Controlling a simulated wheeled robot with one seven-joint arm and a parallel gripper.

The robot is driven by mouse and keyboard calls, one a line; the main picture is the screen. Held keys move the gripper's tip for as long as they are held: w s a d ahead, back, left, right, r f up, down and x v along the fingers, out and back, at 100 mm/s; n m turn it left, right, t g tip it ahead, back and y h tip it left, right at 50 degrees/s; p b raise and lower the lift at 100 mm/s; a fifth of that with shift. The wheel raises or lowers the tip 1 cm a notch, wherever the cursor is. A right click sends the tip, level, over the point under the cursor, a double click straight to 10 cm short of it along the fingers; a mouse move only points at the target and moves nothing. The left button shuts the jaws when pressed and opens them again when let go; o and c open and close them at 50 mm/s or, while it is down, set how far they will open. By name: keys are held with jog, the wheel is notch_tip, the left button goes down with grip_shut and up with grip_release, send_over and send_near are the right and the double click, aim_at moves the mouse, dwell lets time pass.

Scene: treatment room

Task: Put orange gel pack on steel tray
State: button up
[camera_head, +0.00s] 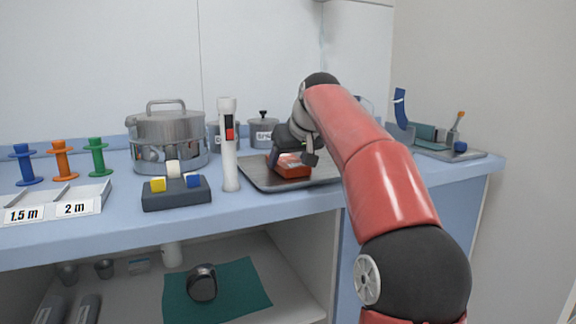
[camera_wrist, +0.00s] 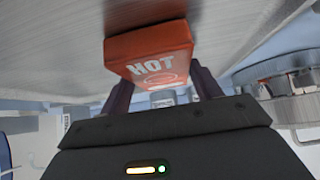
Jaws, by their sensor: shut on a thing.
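The orange gel pack (camera_head: 292,168) is a small red-orange block at the steel tray on the counter. In the wrist view, the gel pack (camera_wrist: 150,55) shows the word HOT and sits between the fingers of my gripper (camera_wrist: 163,88). My gripper (camera_head: 296,158) is shut on it. The steel tray (camera_head: 257,178) is a flat grey tray, and the pack is over its middle. The pack looks very near or touching the tray's surface; I cannot tell which. The tray (camera_wrist: 50,50) also fills the upper part of the wrist view. My arm hides the tray's right part.
A white flashlight (camera_head: 228,145) stands upright just left of the tray. A dark block with coloured knobs (camera_head: 176,195) and a large steel pot (camera_head: 168,142) are farther left. A lidded small pot (camera_head: 263,132) stands behind the tray. Another tray (camera_head: 470,155) with items is at the right.

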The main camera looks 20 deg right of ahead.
jog(key=o, duration=1.2)
jog(key=shift+c, duration=0.2)
jog(key=shift+s+r, duration=0.1)
jog(key=shift+r, duration=0.15)
jog(key=p+v, duration=0.1)
jog(key=v, duration=1)
jog(key=shift+s+r+p, duration=0.2)
jog(key=shift+s+p, duration=0.1)
